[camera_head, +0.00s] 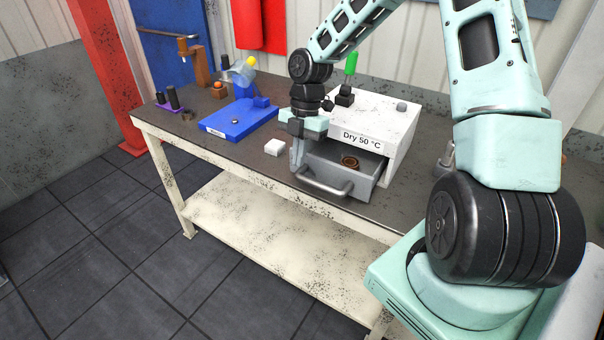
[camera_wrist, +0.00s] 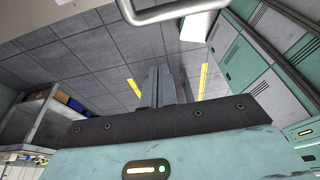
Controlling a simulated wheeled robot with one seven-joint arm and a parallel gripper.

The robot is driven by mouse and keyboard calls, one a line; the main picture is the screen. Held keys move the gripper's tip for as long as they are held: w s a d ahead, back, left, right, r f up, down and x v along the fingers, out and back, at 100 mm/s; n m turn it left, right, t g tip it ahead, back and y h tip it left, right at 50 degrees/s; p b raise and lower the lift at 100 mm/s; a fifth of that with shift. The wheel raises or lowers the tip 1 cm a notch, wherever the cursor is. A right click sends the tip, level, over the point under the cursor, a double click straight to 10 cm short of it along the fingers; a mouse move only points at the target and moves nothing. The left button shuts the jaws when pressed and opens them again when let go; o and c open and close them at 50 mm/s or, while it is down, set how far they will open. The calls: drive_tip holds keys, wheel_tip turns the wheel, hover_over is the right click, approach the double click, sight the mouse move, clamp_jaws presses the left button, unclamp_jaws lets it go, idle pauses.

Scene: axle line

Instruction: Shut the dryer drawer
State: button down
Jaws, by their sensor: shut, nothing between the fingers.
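The dryer is a white box (camera_head: 378,122) marked "Dry 50 °C" on the workbench. Its grey drawer (camera_head: 366,177) stands pulled out toward the front, with a brown ring-shaped part (camera_head: 350,162) lying inside. The drawer's bar handle (camera_head: 325,186) is at its front; a curved metal bar, seemingly this handle (camera_wrist: 170,12), crosses the top of the wrist view. My gripper (camera_head: 296,158) points down at the drawer's left front side, close to it. Whether it touches is unclear. Its fingers (camera_wrist: 160,88) are together and hold nothing.
Floor in front is clear.

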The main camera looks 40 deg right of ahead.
sight(325, 167)
drive_tip(key=s+a+t+h+b, duration=0.2)
drive_tip(key=s+a+h+b, duration=0.3)
drive_tip(key=h+b, duration=0.15)
drive_tip(key=w+d+f, duration=0.2)
drive_tip(key=d+f, duration=0.3)
drive_tip(key=f, duration=0.3)
drive_tip(key=shift+d+y, duration=0.4)
drive_tip(key=shift+y, duration=0.05)
drive_tip(key=shift+d+p, duration=0.1)
drive_tip(key=shift+p, duration=0.2)
drive_tip(key=w+d+p, duration=0.1)
drive_tip(key=d, duration=0.1)
drive_tip(key=d+p, duration=0.2)
drive_tip(key=d, duration=0.1)
drive_tip(key=w+d+p, duration=0.1)
drive_tip(key=d, duration=0.1)
drive_tip(key=shift+w+d+r, duration=0.15)
drive_tip(key=shift+w+d, duration=0.05)
drive_tip(key=shift+w, duration=0.1)
drive_tip(key=shift+w+d+f, duration=0.2)
drive_tip(key=shift+d, duration=0.25)
